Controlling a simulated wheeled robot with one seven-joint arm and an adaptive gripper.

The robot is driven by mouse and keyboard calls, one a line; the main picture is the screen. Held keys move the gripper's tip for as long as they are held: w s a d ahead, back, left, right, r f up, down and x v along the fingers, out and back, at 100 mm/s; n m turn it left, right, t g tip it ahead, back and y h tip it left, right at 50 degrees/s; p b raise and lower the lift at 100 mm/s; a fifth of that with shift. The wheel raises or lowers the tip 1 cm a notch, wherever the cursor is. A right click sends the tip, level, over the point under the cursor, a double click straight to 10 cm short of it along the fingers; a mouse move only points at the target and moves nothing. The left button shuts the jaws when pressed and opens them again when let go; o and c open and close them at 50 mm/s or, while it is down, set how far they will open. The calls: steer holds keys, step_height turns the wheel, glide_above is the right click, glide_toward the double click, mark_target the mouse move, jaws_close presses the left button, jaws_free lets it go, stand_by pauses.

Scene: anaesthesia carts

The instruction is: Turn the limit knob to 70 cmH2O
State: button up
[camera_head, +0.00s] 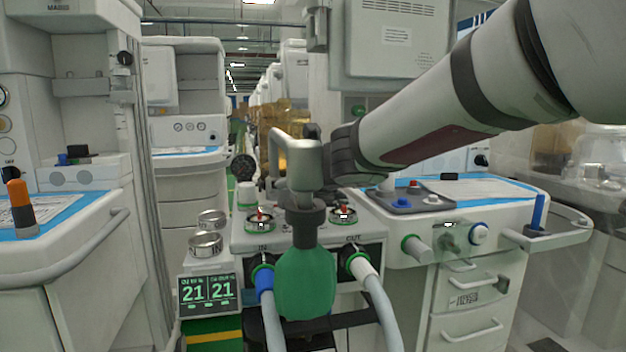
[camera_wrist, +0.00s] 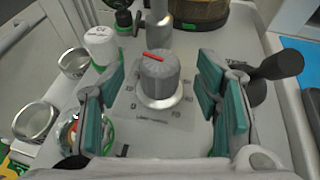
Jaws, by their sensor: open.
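The limit knob (camera_wrist: 160,72) is a grey ribbed knob with a red pointer line on its top, in the middle of the wrist view. It stands on a pale scale plate (camera_wrist: 150,120) with small printed marks; most are too blurred to read. The red line lies nearly crosswise in the wrist view. My gripper (camera_wrist: 163,92) is open, its green pads on either side of the knob with gaps on both sides. In the head view the knob is hidden, and my gripper shows only as dark parts behind the grey metal post (camera_head: 301,165).
In the wrist view, a black lever (camera_wrist: 274,68) stands close right of my gripper, and a white cap (camera_wrist: 101,44) and metal cups (camera_wrist: 36,120) lie left. In the head view, a green bag (camera_head: 306,283) and hoses hang in front.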

steer(key=shift+v, duration=3.95)
